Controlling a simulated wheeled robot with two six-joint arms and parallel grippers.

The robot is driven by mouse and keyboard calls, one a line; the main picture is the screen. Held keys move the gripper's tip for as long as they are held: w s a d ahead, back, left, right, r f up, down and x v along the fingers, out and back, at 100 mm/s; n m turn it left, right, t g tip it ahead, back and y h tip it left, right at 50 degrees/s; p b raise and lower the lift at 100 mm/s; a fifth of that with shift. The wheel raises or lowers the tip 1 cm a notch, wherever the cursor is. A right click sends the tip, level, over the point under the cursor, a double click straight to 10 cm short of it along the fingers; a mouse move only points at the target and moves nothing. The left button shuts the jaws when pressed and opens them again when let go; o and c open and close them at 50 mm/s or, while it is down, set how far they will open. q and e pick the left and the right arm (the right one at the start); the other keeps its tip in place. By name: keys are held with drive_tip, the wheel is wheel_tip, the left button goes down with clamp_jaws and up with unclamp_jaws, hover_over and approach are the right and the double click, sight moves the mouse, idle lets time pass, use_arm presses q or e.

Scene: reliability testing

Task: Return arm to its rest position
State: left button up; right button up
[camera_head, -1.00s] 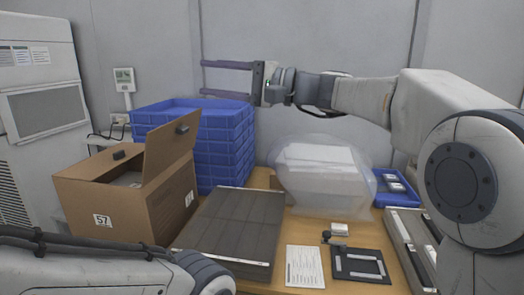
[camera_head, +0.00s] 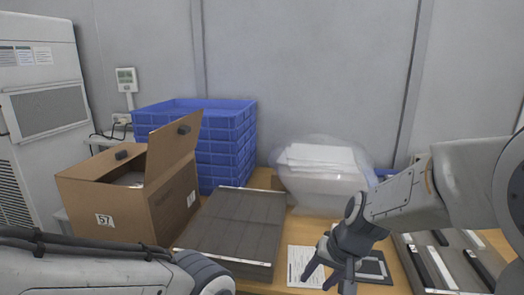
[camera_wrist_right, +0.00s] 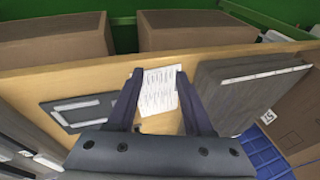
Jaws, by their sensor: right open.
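My right gripper (camera_head: 328,281) is low over the front of the wooden table, pointing down and toward me. Its two dark fingers are spread apart with nothing between them. In the right wrist view the open fingers (camera_wrist_right: 158,75) frame a printed white sheet (camera_wrist_right: 160,90) lying on the table beyond them. In the head view the sheet (camera_head: 299,262) is just left of the gripper. Part of my left arm shows at the lower left, but its gripper is out of view.
A dark framed plate (camera_head: 374,268) lies behind the gripper, partly hidden. A grey panel (camera_head: 232,230), an open cardboard box (camera_head: 120,215) and stacked blue crates (camera_head: 228,150) are to the left. A bagged white bundle (camera_head: 322,165) stands behind. A tray with strips (camera_head: 440,270) is right.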

drive_tip(key=s+d+f+n+h, duration=0.3)
drive_tip(key=s+d+f, duration=0.2)
drive_tip(key=s+d, duration=0.15)
drive_tip(key=s+a+f+n+g+y+b, duration=0.15)
drive_tip(key=s+a+f+n+b, duration=0.25)
drive_tip(key=s+a+f+b, duration=0.55)
drive_tip(key=s+a+f+n+g+b, duration=0.25)
drive_tip(key=s+a+f+b, duration=0.35)
drive_tip(key=b, duration=0.7)
wheel_tip(320, 180, up, 36)
drive_tip(key=w+d+p, duration=0.1)
drive_tip(key=p, duration=3.6)
drive_tip(key=shift+d+n+t+p, duration=0.25)
drive_tip(key=shift+n+t+p, duration=0.1)
drive_tip(key=shift+n+t, duration=0.1)
